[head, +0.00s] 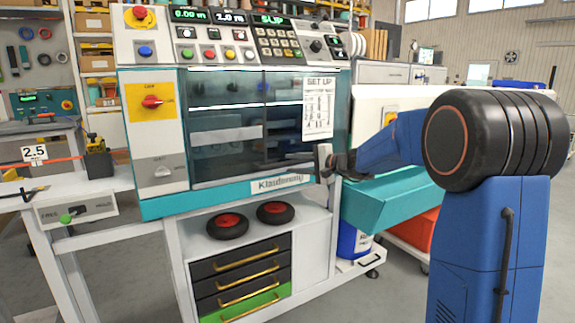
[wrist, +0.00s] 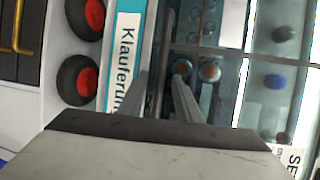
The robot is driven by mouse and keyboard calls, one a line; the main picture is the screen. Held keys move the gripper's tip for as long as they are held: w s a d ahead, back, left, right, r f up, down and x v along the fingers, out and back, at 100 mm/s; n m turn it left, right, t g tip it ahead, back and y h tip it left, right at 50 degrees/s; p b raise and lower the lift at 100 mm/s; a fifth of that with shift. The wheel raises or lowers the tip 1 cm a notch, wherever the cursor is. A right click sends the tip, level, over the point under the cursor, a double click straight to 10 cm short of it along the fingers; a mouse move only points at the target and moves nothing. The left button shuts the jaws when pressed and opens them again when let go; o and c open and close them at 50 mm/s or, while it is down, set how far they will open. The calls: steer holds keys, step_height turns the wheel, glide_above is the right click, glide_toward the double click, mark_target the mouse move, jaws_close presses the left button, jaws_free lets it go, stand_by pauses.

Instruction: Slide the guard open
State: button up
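The guard (head: 225,130) is a pair of tinted see-through panels across the front of the machine, and both panels appear to cover the opening. A paper sheet marked SET UP hangs at its upper right. My gripper (head: 327,163) is at the guard's lower right, just right of the Klauferung label (head: 279,184). In the wrist view my gripper (wrist: 160,92) has its fingers apart, with a thin dark bar (wrist: 158,85) between them along the guard's lower edge. Whether the fingers touch the bar cannot be told. The palm hides part of the wrist view.
A control panel (head: 235,40) with buttons and displays sits above the guard. A selector panel (head: 155,125) with a red knob stands left of it. Below are two black wheels with red hubs (head: 228,225) and drawers (head: 240,280). A teal tray (head: 400,205) juts out at right, under my arm.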

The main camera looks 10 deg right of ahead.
mark_target(289, 163)
steer(key=shift+x, duration=1.6)
jaws_close()
steer(key=shift+r, duration=0.1)
step_height(289, 163, up, 37)
steer(key=shift+r, duration=0.1)
jaws_free()
